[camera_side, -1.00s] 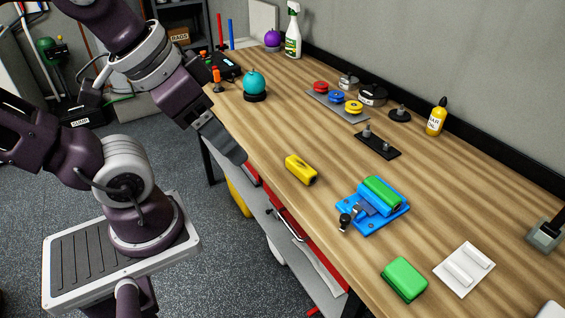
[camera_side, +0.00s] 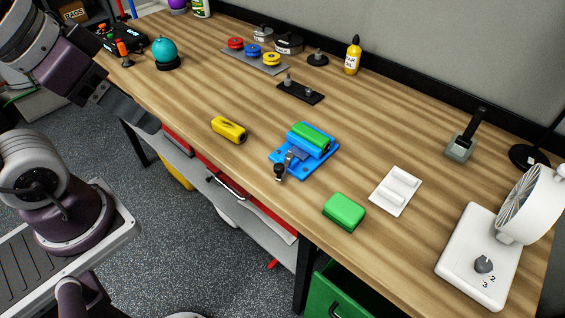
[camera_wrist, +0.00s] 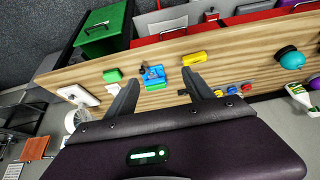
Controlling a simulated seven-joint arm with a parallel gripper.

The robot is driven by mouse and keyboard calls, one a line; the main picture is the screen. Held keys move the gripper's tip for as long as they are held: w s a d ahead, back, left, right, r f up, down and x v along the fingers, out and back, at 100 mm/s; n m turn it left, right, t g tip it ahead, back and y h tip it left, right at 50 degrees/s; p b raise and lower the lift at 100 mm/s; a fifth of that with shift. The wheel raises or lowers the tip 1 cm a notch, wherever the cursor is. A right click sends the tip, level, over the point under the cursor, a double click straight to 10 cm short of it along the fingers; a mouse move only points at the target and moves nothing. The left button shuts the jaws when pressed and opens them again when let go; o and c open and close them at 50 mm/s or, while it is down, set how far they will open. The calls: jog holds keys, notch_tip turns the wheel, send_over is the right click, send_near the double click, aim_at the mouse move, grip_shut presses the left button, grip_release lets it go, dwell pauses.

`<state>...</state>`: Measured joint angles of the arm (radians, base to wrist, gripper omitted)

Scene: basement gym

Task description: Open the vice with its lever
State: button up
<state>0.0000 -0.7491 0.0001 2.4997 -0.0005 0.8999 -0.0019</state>
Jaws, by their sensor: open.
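The vice (camera_side: 275,156) is blue and sits on the bench, with a long green piece (camera_side: 309,136) lying along its upper part. Its lever has a black knob (camera_side: 280,171) and points toward the bench's front edge. The vice also shows small in the wrist view (camera_wrist: 154,80), beyond and between my fingertips. My gripper (camera_wrist: 160,79) is open and empty, its two dark fingers spread well apart from everything. In the side view my gripper end is near the bench's front edge, left of the vice; its fingertips are hard to make out there.
A yellow block (camera_side: 228,130) lies left of the vice. A green block (camera_side: 344,211) and a white plate (camera_side: 396,191) lie to its right. A fan (camera_side: 530,205) stands further right. A black plate with pegs (camera_side: 300,92) lies behind. Bare wood surrounds the vice.

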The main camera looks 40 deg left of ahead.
jog(key=shift+w+d+n, duration=0.1)
jog(key=shift+w+n, duration=0.25)
jog(key=shift+n, duration=0.05)
jog(key=c, duration=0.3)
jog(key=w+n+g, duration=0.1)
jog(key=w+n, duration=0.1)
jog(key=n, duration=0.1)
jog(key=w+f+n+g+h, duration=0.1)
jog(key=w+n, duration=0.1)
jog(key=w, duration=0.1)
jog(key=w+d+f+n, duration=0.1)
jog(key=w+n, duration=0.2)
jog(key=shift+w+n+g+h, duration=0.2)
jog(key=shift+n+g+h, duration=0.1)
jog(key=shift+g+h, duration=0.1)
grip_shut()
jog(key=w+a+f+n+g+h, duration=0.1)
jog(key=w+f+n+g, duration=0.1)
jog(key=w+f+n, duration=0.6)
jog(key=w+n, duration=0.1)
jog(key=n, duration=0.2)
jog(key=shift+w+a+f, duration=0.15)
jog(key=shift+a+f, duration=0.15)
jog(key=shift+a, duration=0.05)
